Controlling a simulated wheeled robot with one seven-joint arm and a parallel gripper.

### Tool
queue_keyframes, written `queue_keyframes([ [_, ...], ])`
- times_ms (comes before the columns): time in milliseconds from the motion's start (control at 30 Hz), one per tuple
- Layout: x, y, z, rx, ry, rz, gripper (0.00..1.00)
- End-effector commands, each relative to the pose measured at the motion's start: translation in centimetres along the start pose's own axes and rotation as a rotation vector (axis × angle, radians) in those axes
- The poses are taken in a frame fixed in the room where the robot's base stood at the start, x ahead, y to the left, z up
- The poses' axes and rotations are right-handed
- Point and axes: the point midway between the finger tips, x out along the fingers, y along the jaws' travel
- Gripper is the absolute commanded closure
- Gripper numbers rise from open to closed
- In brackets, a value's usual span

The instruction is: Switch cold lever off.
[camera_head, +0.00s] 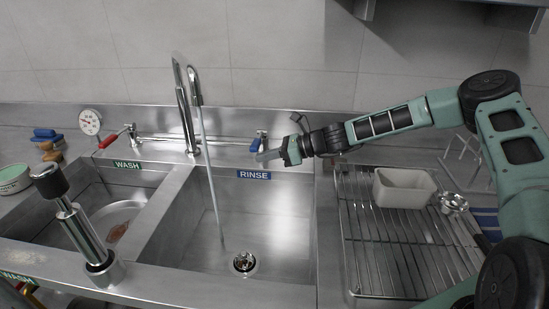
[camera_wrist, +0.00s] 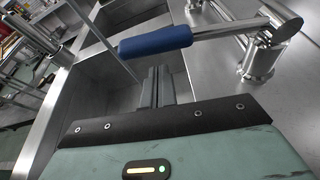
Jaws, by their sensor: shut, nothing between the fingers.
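The cold lever with its blue grip (camera_head: 255,145) is on the deck behind the rinse basin, right of the faucet (camera_head: 183,105). In the wrist view the blue grip (camera_wrist: 155,41) lies across the picture beyond my fingertips, on a metal arm from a round valve post (camera_wrist: 262,58). My gripper (camera_head: 264,157) is shut and empty, close to the lever; its fingers also show in the wrist view (camera_wrist: 158,72). I cannot tell whether they touch the grip. A thin stream of water (camera_head: 211,165) runs from the spout into the rinse basin (camera_head: 265,205).
A lever with a red grip (camera_head: 110,140) is left of the faucet. The wash basin (camera_head: 105,205) is at left, with a black-topped metal post (camera_head: 80,225) in front. A wire rack (camera_head: 385,255) at right bears a pale tub (camera_head: 404,188). The rinse basin is mostly open.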

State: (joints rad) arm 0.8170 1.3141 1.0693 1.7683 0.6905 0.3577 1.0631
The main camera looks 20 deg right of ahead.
Motion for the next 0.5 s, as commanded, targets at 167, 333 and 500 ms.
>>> queue_keyframes([
  [167,-0.47,0.08,1.38,0.001,0.001,0.001,1.00],
  [333,-0.54,0.07,1.54,0.002,0.001,0.002,1.00],
  [500,-0.53,0.08,1.53,0.002,0.001,0.002,1.00],
])
